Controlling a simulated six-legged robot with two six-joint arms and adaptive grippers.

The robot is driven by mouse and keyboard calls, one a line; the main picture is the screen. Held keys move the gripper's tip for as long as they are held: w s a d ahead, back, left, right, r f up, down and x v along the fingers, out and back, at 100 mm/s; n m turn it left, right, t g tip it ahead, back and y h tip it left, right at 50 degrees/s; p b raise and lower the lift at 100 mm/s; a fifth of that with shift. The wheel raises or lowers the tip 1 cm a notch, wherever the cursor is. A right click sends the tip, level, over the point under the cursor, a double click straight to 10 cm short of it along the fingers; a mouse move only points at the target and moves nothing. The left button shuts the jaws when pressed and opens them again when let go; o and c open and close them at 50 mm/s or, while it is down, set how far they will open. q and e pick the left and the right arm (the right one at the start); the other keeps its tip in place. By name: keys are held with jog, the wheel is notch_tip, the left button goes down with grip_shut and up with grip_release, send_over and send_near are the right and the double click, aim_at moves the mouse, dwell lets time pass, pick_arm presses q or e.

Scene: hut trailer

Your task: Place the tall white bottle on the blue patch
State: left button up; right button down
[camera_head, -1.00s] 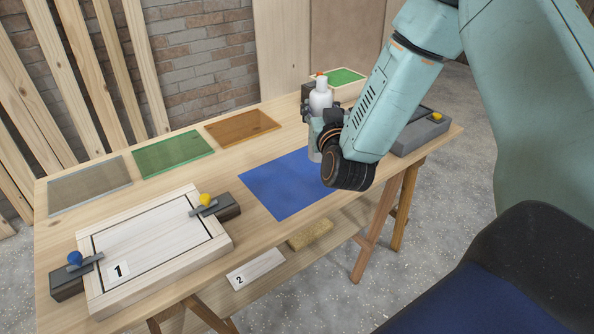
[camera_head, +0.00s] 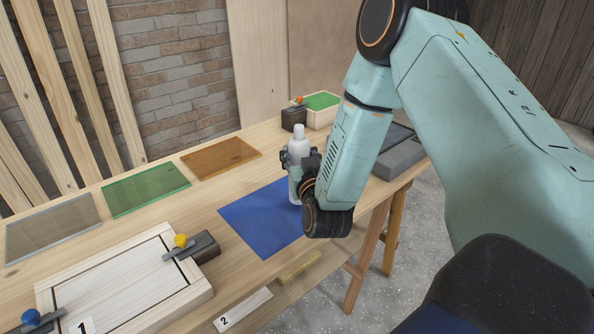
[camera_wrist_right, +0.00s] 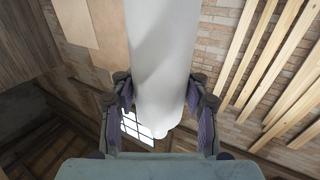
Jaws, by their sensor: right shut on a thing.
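The tall white bottle (camera_head: 299,148) stands upright in my right gripper (camera_head: 300,162), which is shut around its body. In the right wrist view the bottle (camera_wrist_right: 163,55) runs between the two fingers of the gripper (camera_wrist_right: 160,85). The blue patch (camera_head: 253,221) lies flat at the table's front edge. The bottle's lower end shows over the patch's right part; I cannot tell whether it touches. My wrist hides the patch's right side. My left gripper is not in view.
Brown (camera_head: 221,158), green (camera_head: 146,188) and grey (camera_head: 54,227) panels lie along the back. A framed board (camera_head: 125,285) with clamps sits front left. A box with a green top (camera_head: 322,102) and a grey tray (camera_head: 400,157) stand at the right.

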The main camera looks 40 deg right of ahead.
jog(key=shift+a+f, duration=0.1)
jog(key=shift+f, duration=0.35)
jog(key=shift+s+a+f+b, duration=0.1)
jog(key=shift+s+f+b, duration=0.15)
jog(key=shift+f+b, duration=0.5)
jog(key=c, duration=1)
grip_release()
jog(key=shift+w+f, duration=0.15)
jog(key=shift+f, duration=0.25)
jog(key=o, duration=0.3)
jog(key=shift+s+a+r, duration=0.1)
jog(key=shift+s+r, duration=0.15)
jog(key=shift+r, duration=0.05)
jog(key=shift+o, duration=0.2)
jog(key=shift+w+f, duration=0.2)
jog(key=shift+f, duration=0.05)
jog(key=p+v, duration=0.1)
jog(key=v, duration=1.1)
jog(key=shift+s+r, duration=0.1)
